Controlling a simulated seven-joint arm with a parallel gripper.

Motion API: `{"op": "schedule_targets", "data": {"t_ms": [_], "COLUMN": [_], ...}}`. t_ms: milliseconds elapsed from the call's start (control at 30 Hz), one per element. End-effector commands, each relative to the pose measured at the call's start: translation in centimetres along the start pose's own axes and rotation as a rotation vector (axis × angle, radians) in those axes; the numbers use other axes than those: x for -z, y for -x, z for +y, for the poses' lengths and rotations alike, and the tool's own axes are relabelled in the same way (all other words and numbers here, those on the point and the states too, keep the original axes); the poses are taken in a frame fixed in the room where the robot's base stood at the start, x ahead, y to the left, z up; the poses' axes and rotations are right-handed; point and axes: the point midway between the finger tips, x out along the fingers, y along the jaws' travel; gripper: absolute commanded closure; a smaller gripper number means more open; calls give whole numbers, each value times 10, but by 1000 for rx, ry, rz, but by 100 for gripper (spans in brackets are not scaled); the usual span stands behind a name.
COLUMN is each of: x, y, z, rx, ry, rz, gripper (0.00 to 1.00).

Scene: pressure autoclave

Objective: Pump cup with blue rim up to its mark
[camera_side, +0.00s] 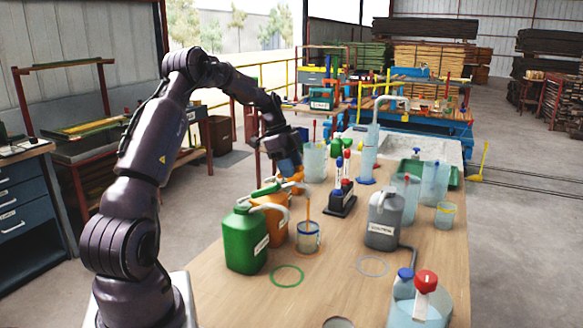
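The cup with a blue rim (308,240) stands upright on the table under a spout. An orange streak (309,208) runs from the spout tip down into it, and something brownish shows inside. Its mark and the level cannot be made out. An orange jug (272,222) with a pale label stands left of the cup, partly hidden behind a green jug (245,240). My gripper (295,172) points down above and behind the cup, at an orange part near the pump spout. Its fingers are too small to make out, and contact is unclear.
A grey jug (383,220) stands to the right, with a cup (445,215) beyond it. A dark rack (342,198) with red- and blue-topped items stands in the middle. Clear containers stand behind. A red-capped bottle (425,300) is at front right. Table around the green ring (287,276) is clear.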

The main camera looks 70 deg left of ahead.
Motion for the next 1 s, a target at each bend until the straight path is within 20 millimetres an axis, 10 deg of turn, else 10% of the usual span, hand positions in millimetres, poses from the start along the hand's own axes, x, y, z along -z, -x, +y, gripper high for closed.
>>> {"op": "schedule_targets", "data": {"t_ms": [433,1000], "x": [0,0], "y": [9,117], "z": [-1,-1], "rx": [4,3], "ry": [0,0], "rz": [-2,-2], "gripper": [51,51]}}
